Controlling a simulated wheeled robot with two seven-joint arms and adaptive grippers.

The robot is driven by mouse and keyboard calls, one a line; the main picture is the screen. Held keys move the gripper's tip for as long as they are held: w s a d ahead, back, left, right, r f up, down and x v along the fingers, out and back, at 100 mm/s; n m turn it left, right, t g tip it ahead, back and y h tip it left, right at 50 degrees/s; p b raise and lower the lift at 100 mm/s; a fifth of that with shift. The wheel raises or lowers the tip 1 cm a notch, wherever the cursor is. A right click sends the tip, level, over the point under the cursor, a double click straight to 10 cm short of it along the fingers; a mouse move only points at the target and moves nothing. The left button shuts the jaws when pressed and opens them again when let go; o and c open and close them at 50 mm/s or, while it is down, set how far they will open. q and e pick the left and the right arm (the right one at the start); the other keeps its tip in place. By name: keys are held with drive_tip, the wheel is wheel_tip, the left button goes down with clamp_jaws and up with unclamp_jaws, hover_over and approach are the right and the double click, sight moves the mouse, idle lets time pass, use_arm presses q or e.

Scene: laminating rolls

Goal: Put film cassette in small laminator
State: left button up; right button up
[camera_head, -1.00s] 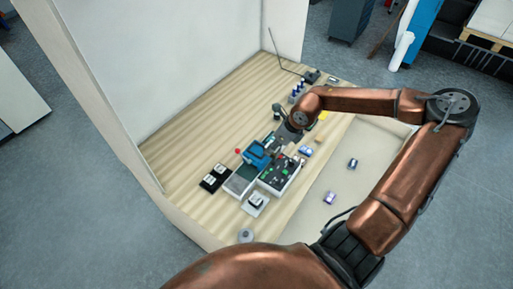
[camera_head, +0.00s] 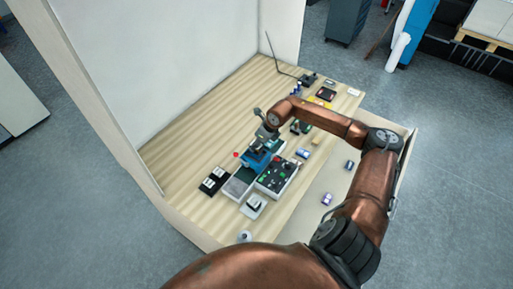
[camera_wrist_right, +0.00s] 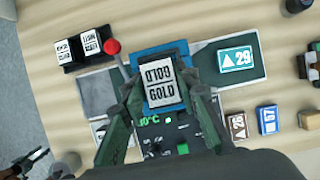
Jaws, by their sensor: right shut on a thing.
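My right gripper (camera_wrist_right: 167,92) is shut on a film cassette (camera_wrist_right: 163,82), a dark block with a white label reading GOLD. In the right wrist view the cassette is over the blue small laminator (camera_wrist_right: 140,55), whose red lever knob (camera_wrist_right: 112,46) is at left. I cannot tell whether the cassette touches it. In the head view the right gripper (camera_head: 264,138) is just above the blue laminator (camera_head: 256,161). The cassette and the laminator's opening are not clear there.
A black tray (camera_wrist_right: 70,67) holds two white-labelled cassettes at left. A dark control panel (camera_head: 279,176) adjoins the laminator. Small boxes (camera_wrist_right: 267,119) lie at right. The wood table's back left is clear.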

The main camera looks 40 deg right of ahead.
wheel_tip(320, 180, down, 2)
drive_tip(key=shift+f+p, duration=0.15)
drive_tip(key=shift+p, duration=0.7)
drive_tip(key=shift+f, duration=0.4)
drive_tip(key=shift+f, duration=0.1)
drive_tip(key=o, duration=1.2)
